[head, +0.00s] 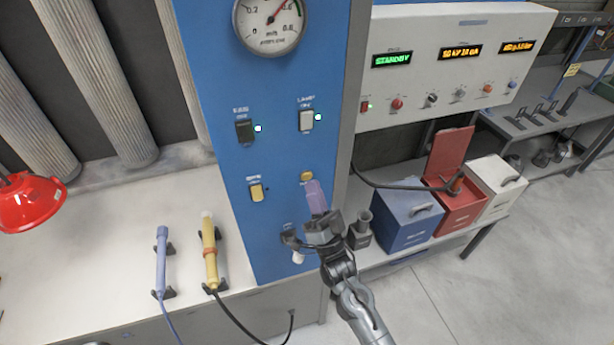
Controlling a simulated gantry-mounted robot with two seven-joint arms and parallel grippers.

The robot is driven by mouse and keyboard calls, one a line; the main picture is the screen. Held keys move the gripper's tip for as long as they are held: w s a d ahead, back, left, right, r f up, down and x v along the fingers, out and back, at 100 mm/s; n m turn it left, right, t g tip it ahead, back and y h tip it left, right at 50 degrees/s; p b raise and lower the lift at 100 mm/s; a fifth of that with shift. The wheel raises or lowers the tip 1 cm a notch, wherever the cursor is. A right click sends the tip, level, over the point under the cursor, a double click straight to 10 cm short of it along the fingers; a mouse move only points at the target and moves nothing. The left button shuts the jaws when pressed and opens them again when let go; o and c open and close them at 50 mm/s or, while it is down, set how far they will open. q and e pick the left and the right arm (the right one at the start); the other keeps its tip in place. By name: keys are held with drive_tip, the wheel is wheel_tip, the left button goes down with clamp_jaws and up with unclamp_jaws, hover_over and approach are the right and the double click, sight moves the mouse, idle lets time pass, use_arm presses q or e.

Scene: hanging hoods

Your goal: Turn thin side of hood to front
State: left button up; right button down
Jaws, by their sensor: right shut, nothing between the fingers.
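No thing in view can be clearly told to be the hood, and I cannot make out a thin side facing front. A pale purple, narrow piece (316,196) stands out just above my right gripper, in front of the blue panel; whether it touches the gripper is unclear. My right gripper (322,226) is shut and empty at the lower right of the blue panel (215,120). Its arm comes in from the bottom and hides part of the panel's edge. A red rounded lamp-like shade (30,203) shows at the left edge. My left gripper is out of view.
A purple-blue rod (162,262) and a yellow rod (210,255) lie in black clips on the white bench (110,225). Blue (405,215), red (462,207) and white (497,186) boxes stand on the right-hand shelf. The floor at lower right is clear.

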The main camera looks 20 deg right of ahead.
idle(0.4)
drive_tip(key=shift+w, duration=0.1)
idle(0.4)
drive_tip(key=shift+w+b, duration=0.3)
drive_tip(key=shift+w, duration=0.15)
idle(0.5)
